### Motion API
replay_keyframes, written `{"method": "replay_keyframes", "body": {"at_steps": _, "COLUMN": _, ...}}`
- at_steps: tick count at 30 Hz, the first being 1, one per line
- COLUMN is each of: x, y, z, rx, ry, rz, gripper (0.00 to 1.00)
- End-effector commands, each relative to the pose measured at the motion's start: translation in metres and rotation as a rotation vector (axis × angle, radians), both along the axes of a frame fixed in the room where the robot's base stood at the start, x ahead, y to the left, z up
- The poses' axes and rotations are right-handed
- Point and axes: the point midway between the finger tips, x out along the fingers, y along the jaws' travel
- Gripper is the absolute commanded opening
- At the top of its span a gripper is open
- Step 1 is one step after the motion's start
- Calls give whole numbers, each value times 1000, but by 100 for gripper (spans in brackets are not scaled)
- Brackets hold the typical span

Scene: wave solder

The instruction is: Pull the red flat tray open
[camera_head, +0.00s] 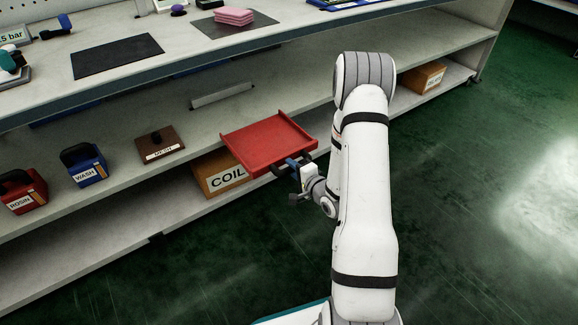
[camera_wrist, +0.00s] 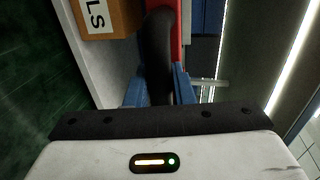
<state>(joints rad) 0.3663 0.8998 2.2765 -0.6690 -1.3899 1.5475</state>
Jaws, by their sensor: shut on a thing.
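The red flat tray (camera_head: 268,142) is pulled out from under the bench top and juts past the front of the shelf in the head view. It has low side walls and looks empty. A dark handle (camera_wrist: 160,50) is on its front side. My gripper (camera_head: 295,165) is at this handle, with blue fingers on both sides of it. In the wrist view the blue fingers (camera_wrist: 156,88) are closed around the dark handle, and a strip of the red tray shows behind it.
A MESH block (camera_head: 160,147), a blue WASH container (camera_head: 86,168) and a red ROSIN container (camera_head: 22,193) sit to the left. Another box (camera_head: 424,78) is at right. Green floor lies open in front.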

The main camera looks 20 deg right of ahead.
Motion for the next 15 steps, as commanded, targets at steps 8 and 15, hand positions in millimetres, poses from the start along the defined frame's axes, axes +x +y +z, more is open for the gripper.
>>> {"method": "replay_keyframes", "body": {"at_steps": 8, "x": 1, "y": -4, "z": -1, "rx": -2, "ry": 0, "rz": -11, "gripper": 23}}
{"method": "replay_keyframes", "body": {"at_steps": 15, "x": 1, "y": -2, "z": 0, "rx": -1, "ry": 0, "rz": -6, "gripper": 41}}
